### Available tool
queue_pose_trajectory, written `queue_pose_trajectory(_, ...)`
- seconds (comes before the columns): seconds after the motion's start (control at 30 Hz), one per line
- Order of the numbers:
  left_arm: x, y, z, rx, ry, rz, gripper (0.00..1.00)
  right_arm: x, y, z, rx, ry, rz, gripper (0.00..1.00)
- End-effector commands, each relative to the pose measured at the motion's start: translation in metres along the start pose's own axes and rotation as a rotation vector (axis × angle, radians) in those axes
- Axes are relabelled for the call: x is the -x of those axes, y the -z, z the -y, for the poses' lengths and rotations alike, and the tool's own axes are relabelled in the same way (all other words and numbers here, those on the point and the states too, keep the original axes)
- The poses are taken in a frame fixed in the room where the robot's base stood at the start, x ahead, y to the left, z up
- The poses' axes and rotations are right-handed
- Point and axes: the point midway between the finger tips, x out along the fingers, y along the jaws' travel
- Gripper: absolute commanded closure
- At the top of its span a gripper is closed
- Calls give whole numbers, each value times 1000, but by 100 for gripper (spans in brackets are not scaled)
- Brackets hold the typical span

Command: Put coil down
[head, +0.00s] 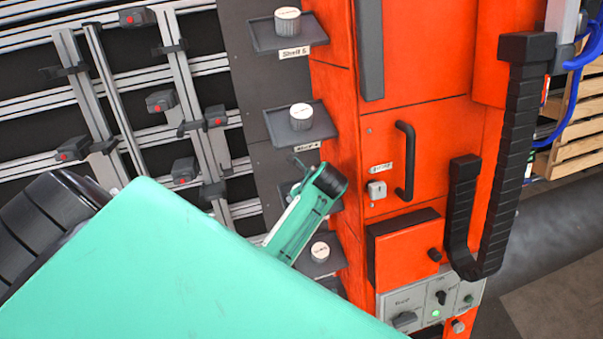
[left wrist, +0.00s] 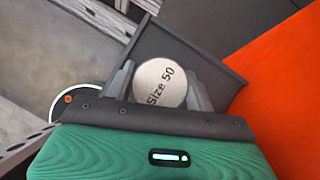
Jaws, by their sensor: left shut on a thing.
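The coil (left wrist: 160,84), a pale round piece with "Size 50" on its top, shows in the left wrist view between the two grey fingers of my left gripper (left wrist: 163,88), which is shut on it. A dark shelf tray (left wrist: 147,50) lies under and behind the coil; whether they touch cannot be told. In the head view my left wrist (head: 305,212) is beside the column of trays, just below the tray labelled Shelf 4 (head: 279,129). There the held coil and the fingertips are hidden. My right gripper is not in view.
Other white-topped coils sit on the Shelf 5 tray (head: 265,38), the Shelf 4 tray and a lower tray (head: 325,268). An orange cabinet (head: 440,135) with a black handle (head: 405,160) stands close at the right. A rail rack (head: 110,95) is at the left.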

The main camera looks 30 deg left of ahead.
Motion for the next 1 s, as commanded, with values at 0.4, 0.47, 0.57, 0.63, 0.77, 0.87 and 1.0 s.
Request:
queue_pose_trajectory(0.4,-1,0,0,0,2,0,37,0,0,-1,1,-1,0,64)
queue_pose_trajectory(0.47,-1,0,0,0,2,0,37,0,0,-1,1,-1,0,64)
queue_pose_trajectory(0.57,0,0,1,1,2,1,37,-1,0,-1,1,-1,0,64)
queue_pose_trajectory(0.63,5,1,1,1,3,1,37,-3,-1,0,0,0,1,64)
queue_pose_trajectory(0.77,23,2,1,1,7,1,37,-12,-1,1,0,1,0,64)
queue_pose_trajectory(0.87,44,2,2,3,9,1,37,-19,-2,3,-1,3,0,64)
queue_pose_trajectory(1.0,75,2,2,2,9,1,37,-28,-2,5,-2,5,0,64)
